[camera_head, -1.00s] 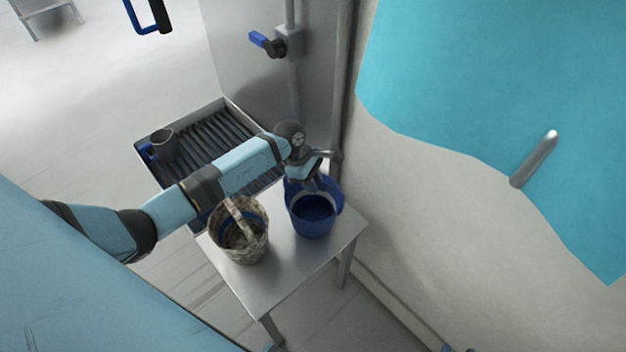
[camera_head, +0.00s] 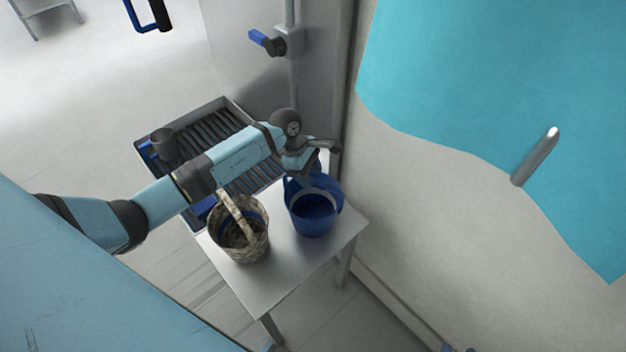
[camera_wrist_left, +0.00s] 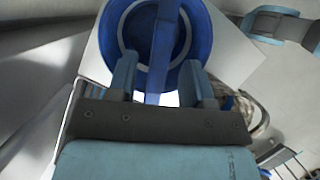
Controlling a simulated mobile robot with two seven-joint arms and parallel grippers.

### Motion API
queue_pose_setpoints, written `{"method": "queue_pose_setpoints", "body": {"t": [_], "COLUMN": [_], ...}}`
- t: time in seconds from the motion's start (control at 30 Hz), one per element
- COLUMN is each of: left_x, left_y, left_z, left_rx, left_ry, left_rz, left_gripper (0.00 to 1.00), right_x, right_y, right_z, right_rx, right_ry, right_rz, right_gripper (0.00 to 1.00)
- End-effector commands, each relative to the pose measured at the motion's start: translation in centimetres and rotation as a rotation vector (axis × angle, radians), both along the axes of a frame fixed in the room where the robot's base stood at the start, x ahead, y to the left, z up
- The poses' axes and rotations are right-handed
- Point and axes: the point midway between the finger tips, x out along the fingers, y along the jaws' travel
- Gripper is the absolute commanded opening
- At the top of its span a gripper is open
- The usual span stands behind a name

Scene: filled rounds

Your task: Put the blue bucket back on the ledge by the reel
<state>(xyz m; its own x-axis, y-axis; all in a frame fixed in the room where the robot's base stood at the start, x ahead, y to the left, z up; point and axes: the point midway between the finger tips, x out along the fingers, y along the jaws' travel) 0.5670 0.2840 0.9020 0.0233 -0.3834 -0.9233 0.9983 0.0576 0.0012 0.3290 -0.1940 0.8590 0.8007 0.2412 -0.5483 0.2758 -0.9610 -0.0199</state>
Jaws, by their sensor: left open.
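The blue bucket (camera_head: 313,218) stands upright on a small pale metal table (camera_head: 285,268). My left gripper (camera_head: 313,174) is just above and behind its rim in the head view. In the left wrist view the bucket (camera_wrist_left: 200,48) lies ahead, and its upright blue handle (camera_wrist_left: 162,60) shows between the two open fingers of my left gripper (camera_wrist_left: 163,85). I cannot tell whether the fingers touch the handle. My right gripper is out of view. No reel can be made out.
A patterned basket (camera_head: 240,240) with an arched handle stands left of the bucket on the table. Behind is a ribbed dark tray (camera_head: 222,108) holding a dark cup (camera_head: 163,143). A wall pipe with a blue-handled valve (camera_head: 268,42) rises behind; a pale wall closes the right side.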

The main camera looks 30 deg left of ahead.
Motion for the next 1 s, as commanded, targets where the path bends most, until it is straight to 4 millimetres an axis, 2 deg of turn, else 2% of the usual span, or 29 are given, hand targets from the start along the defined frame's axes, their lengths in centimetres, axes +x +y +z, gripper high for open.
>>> {"method": "queue_pose_setpoints", "body": {"t": [0.3, 0.43, 0.57, 0.67, 0.77, 0.8, 0.9, 1.0], "left_x": [-0.1, -0.2, -0.4, -1.6, -3.9, -4.9, -7.1, -8.4], "left_y": [2.8, 3.4, 3.1, 0.3, -5.1, -7.4, -11.9, -13.7], "left_z": [6.1, 7.7, 8.3, 7.7, 7.1, 7.3, 8.6, 9.8], "left_rx": [0.004, 0.003, -0.021, -0.150, -0.429, -0.571, -0.936, -1.267], "left_ry": [-0.003, -0.002, 0.003, 0.027, 0.098, 0.145, 0.321, 0.554], "left_rz": [-0.001, 0.000, 0.005, 0.046, 0.161, 0.237, 0.482, 0.780], "left_gripper": [0.46, 0.46, 0.46, 0.46, 0.46, 0.46, 0.46, 0.46], "right_x": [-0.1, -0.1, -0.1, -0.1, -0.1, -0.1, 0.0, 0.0], "right_y": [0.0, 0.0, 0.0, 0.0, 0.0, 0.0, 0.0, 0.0], "right_z": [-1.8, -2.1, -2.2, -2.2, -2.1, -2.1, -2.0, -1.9], "right_rx": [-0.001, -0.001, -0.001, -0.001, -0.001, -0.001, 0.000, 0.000], "right_ry": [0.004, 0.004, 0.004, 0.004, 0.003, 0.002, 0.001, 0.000], "right_rz": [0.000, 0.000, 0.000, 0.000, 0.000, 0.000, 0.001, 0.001], "right_gripper": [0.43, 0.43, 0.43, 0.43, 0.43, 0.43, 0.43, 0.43]}}
